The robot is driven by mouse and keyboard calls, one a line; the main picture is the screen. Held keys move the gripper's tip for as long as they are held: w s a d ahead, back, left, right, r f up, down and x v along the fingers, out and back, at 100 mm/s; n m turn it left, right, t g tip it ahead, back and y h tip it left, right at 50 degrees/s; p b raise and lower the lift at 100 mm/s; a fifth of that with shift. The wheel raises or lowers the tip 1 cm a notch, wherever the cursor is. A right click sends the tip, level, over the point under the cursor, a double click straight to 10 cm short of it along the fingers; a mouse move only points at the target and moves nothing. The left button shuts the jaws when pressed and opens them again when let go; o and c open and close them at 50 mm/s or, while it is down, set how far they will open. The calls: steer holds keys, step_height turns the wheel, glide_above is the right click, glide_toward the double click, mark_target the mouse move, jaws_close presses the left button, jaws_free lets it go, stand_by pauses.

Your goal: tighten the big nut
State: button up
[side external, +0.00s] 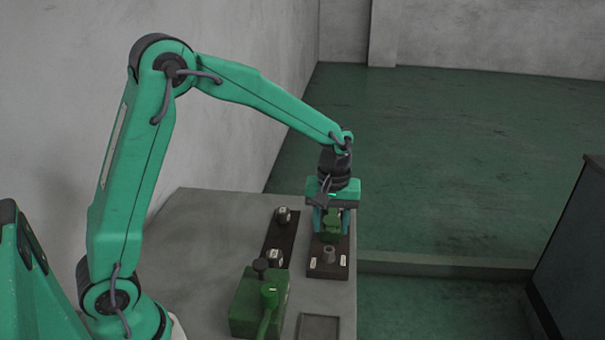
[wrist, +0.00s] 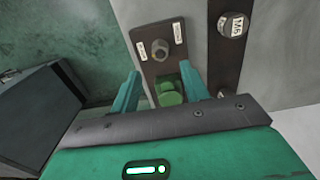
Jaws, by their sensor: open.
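My gripper (side external: 333,215) points down over the far end of a dark plate (side external: 315,270) on the grey bench. In the wrist view my gripper (wrist: 158,84) has its two teal fingers apart. A green piece (side external: 331,224) sits between the fingers, and it also shows in the wrist view (wrist: 170,92). I cannot tell whether the fingers touch it. A grey round nut-like part (side external: 329,254) stands on the same plate, clear of the fingers; it also shows in the wrist view (wrist: 160,49). I cannot tell for sure which piece is the big nut.
A second dark strip (side external: 279,238) lies to the left with two grey knobs, the far one (side external: 283,214) and the near one (side external: 275,256). A green box (side external: 254,304) with a green lever (side external: 268,306) and a shallow dark tray (side external: 318,328) are nearer the camera.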

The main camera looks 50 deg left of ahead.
mark_target(329, 250)
steer(key=shift+f, duration=3.5)
steer(key=shift+c, duration=0.3)
steer(key=c, duration=0.9)
